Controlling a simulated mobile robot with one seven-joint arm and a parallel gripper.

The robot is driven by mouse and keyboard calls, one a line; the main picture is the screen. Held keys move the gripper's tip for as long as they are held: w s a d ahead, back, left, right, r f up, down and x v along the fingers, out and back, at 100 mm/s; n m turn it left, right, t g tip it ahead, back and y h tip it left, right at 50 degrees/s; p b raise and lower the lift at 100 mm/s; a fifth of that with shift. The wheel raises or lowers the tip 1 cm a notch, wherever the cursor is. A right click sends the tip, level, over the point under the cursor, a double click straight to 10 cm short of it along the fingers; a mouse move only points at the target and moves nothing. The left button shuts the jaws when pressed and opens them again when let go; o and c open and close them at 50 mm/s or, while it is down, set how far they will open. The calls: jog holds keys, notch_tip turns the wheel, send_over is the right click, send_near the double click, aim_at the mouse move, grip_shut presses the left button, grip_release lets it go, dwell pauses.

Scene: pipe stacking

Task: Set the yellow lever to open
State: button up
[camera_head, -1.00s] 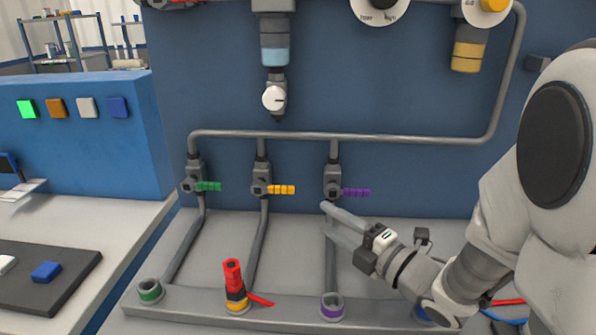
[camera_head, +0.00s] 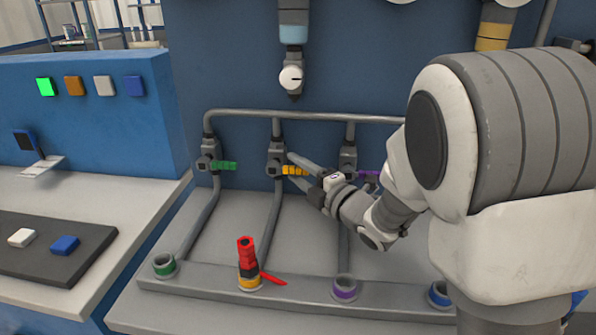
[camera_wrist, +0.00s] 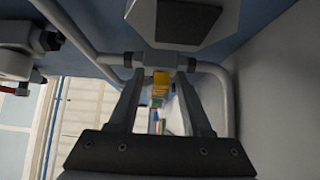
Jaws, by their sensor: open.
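The yellow lever (camera_head: 294,170) sticks out to the right, horizontal, from its grey valve (camera_head: 277,160) on the middle pipe. My gripper (camera_head: 297,170) is open at the lever, one finger above it and one below. In the wrist view the yellow lever (camera_wrist: 161,84) shows between the two fingers of my gripper (camera_wrist: 158,82). I cannot tell whether either finger touches it.
The green lever (camera_head: 223,165) is to the left and the purple lever (camera_head: 369,175) is to the right, partly behind my arm. A red and black stack with a red handle (camera_head: 246,255) stands on the yellow-ringed port below. A pipe (camera_head: 300,114) runs across above.

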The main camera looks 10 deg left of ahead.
grip_shut()
dwell(1.4)
